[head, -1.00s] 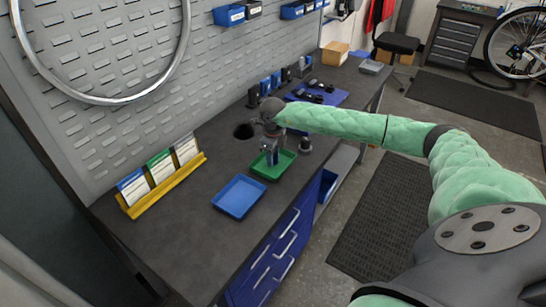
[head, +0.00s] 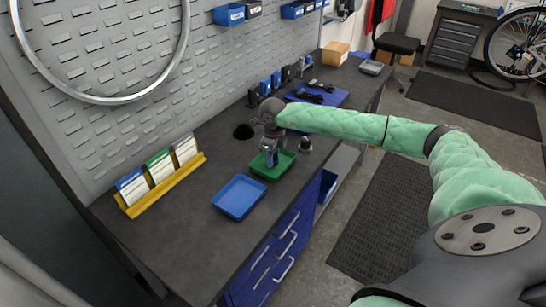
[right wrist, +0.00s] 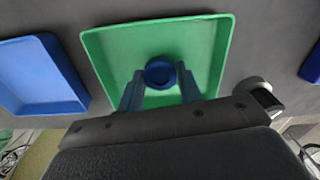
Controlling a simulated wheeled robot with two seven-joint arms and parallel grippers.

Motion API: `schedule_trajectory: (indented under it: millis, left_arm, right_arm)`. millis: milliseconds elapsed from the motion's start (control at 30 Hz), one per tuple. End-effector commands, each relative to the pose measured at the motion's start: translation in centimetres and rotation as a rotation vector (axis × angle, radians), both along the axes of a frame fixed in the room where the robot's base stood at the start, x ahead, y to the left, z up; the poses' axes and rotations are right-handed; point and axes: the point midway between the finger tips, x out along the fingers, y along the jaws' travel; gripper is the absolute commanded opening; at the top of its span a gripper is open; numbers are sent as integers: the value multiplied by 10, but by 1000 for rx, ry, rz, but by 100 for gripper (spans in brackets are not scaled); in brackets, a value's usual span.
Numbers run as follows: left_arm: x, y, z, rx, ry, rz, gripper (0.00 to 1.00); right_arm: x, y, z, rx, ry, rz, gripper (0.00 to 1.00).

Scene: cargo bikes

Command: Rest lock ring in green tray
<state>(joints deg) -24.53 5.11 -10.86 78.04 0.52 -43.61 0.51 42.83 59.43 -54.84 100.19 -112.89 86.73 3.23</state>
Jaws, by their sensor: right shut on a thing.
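The green tray (head: 284,168) lies on the dark workbench, and it fills the upper middle of the right wrist view (right wrist: 222,45). My right gripper (head: 270,157) points down over this tray. In the right wrist view its two fingers (right wrist: 160,82) are shut on a small dark blue round piece, the lock ring (right wrist: 159,72). The ring is within the tray's outline. I cannot tell whether it touches the tray floor. In the head view the ring is mostly hidden by the gripper. My left gripper is not in view.
A blue tray (head: 239,197) lies just left of the green one. A small dark and silver cylinder (head: 306,144) stands close to its right. A yellow card holder (head: 165,185) is at the left, and a blue mat (head: 320,97) with dark parts lies farther back.

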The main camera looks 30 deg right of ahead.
Motion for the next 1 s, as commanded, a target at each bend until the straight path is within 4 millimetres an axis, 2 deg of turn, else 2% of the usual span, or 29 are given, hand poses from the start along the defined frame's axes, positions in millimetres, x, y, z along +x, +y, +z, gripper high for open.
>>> schedule_trajectory:
  millis: [1000]
  left_arm:
    - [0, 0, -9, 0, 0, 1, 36]
  right_arm:
    - [0, 0, -9, 0, 0, 0, 0]
